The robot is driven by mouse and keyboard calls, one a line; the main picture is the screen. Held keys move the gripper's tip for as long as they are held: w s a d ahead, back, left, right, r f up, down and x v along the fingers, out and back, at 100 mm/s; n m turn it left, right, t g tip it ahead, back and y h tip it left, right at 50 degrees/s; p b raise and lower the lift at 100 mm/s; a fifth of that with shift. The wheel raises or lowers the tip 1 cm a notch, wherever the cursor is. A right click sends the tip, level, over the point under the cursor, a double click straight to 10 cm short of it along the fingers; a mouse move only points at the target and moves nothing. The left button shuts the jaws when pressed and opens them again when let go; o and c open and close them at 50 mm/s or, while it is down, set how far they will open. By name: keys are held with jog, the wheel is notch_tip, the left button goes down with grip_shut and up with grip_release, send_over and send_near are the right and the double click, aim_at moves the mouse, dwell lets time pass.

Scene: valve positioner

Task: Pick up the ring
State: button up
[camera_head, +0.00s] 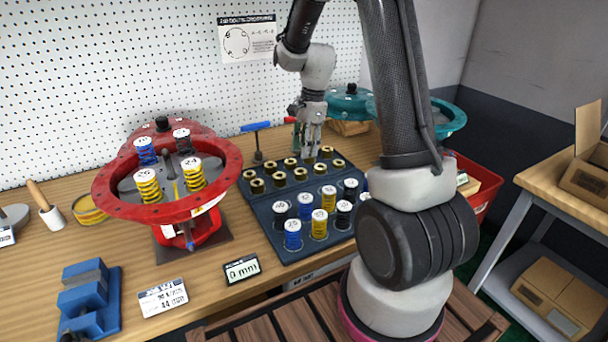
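Several brass-coloured rings with dark centres stand in rows in the back part of a dark blue tray (262,215). One brass ring (257,185) is at the left front of these rows, and another ring (326,152) is at the back right. My gripper (312,154) points down over the back edge of the rows, its fingertips close to the rear rings. It is too small here to tell whether the fingers touch or hold a ring.
Blue, yellow and black springs (319,224) stand at the tray's front. A red flanged housing (120,206) with springs is left of the tray. A blue-handled tool (256,128) stands behind it. A blue block (85,290) and a 0 mm display (241,268) are in front.

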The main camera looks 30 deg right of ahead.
aim_at(301, 174)
jog(key=shift+m, duration=0.5)
jog(key=shift+f, duration=0.25)
jog(key=f, duration=0.2)
jog(key=a+f, duration=0.1)
jog(key=f, duration=0.4)
jog(key=shift+a+f, duration=0.1)
jog(key=shift+a, duration=0.05)
jog(key=c, duration=0.7)
